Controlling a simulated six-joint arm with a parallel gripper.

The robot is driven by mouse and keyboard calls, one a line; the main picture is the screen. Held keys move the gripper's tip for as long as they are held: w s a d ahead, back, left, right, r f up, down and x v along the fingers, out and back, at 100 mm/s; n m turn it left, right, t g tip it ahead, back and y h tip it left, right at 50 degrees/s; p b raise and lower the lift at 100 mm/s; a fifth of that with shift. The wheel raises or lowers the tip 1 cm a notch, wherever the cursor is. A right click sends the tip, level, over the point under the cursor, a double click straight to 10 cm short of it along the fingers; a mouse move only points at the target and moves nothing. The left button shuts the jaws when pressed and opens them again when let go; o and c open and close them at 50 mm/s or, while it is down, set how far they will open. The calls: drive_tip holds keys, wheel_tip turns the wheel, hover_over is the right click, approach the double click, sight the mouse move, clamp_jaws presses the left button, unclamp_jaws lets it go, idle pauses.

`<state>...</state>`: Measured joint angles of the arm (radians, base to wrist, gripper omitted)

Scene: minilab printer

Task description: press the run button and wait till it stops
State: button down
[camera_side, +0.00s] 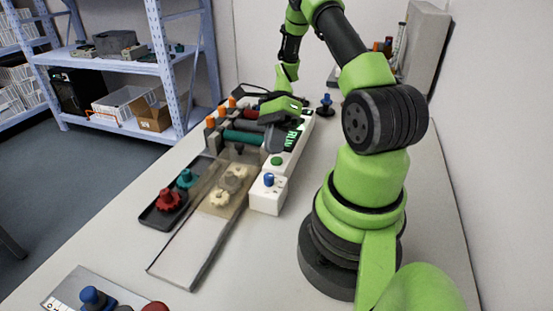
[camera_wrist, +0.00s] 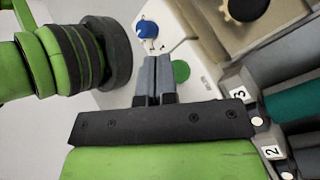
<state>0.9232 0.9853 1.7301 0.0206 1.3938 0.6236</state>
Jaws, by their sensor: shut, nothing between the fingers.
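The green run button (camera_side: 277,161) is on the top of a white control box (camera_side: 284,168), beside a green "RUN" label. In the wrist view the green button (camera_wrist: 181,71) shows just right of my fingertips, partly hidden by them. My gripper (camera_side: 272,150) is shut and empty, its fingers pointing down close to the button. In the wrist view my gripper (camera_wrist: 154,62) has its two grey fingers together. I cannot tell whether the fingertips touch the button. A blue knob (camera_side: 269,179) sits on the front part of the box.
A flat plate (camera_side: 190,250) extends toward the front. The table between the box and my base is clear.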

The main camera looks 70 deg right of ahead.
sight(274, 159)
drive_tip(key=shift+r, duration=2.65)
drive_tip(key=s+a+r+n+t+h, duration=0.2)
drive_tip(key=a+r+n+t+h, duration=0.1)
drive_tip(key=a+r+n, duration=0.5)
drive_tip(key=s+a+r+n+t+h, duration=0.2)
drive_tip(key=a+r+n+t+h, duration=0.2)
drive_tip(key=a+r+n, duration=0.5)
drive_tip(key=shift+s+a+r+n+t, duration=0.3)
drive_tip(key=shift+n+t, duration=0.3)
drive_tip(key=shift+n, duration=1.8)
drive_tip(key=shift+d, duration=0.1)
